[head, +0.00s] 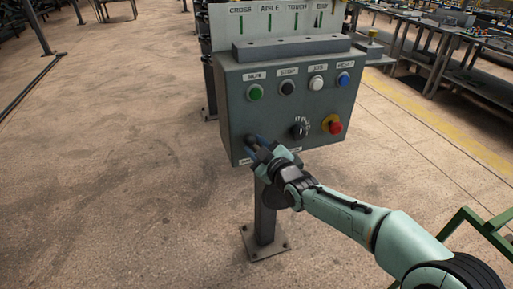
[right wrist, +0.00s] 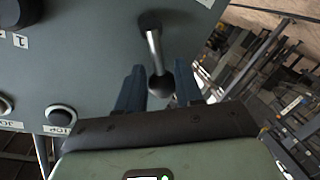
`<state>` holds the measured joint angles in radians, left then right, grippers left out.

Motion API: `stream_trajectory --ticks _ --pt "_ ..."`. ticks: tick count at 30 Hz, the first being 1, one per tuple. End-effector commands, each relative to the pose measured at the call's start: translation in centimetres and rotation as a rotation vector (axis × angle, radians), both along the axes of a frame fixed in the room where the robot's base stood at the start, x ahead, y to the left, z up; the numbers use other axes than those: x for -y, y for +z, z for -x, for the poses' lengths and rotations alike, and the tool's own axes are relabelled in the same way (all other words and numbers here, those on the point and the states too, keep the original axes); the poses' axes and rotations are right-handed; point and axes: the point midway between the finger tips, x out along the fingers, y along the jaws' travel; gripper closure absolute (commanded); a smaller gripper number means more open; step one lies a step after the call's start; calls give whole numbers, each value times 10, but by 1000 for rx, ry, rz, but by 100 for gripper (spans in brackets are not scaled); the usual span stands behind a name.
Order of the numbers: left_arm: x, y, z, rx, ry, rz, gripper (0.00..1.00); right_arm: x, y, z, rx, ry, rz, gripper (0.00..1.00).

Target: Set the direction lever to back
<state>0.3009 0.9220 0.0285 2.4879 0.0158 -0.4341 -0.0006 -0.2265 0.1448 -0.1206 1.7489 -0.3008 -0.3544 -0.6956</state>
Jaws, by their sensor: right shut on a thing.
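The direction lever (right wrist: 153,48) is a short metal rod with a dark ball knob, coming out of a dark round base on the grey control box (head: 238,110). In the head view it is at the box's lower left, mostly hidden by my right gripper (head: 259,147). In the right wrist view my right gripper (right wrist: 158,84) has its two blue fingers on either side of the knob and is shut on the lever. The lever's position labels are mostly covered by the gripper in the head view. My left gripper is not in view.
The box carries a green button (head: 255,92), a black button (head: 287,87), a white button (head: 318,83) and a blue button (head: 343,79). A dark rotary knob (head: 299,128) and a red emergency stop (head: 335,126) are right of the lever. Open floor lies left.

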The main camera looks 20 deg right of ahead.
Motion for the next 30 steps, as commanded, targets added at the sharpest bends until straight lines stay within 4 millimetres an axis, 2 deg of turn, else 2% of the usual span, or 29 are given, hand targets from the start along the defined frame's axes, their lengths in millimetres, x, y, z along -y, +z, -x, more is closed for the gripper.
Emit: stream_trajectory --ticks 9,10,11,12,23,26,30 --pt "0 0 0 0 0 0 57 -1 -1 0 -3 4 3 100" --pt "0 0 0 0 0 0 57 -1 -1 0 -3 4 3 55" --pt "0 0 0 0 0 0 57 -1 -1 0 -3 4 3 45" --pt "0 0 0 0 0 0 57 -1 -1 0 -3 3 3 40" --pt "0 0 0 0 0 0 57 1 1 5 0 1 1 40" --pt "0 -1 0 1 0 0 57 3 3 18 0 1 1 40" --pt "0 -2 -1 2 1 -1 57 9 6 48 1 1 1 40"
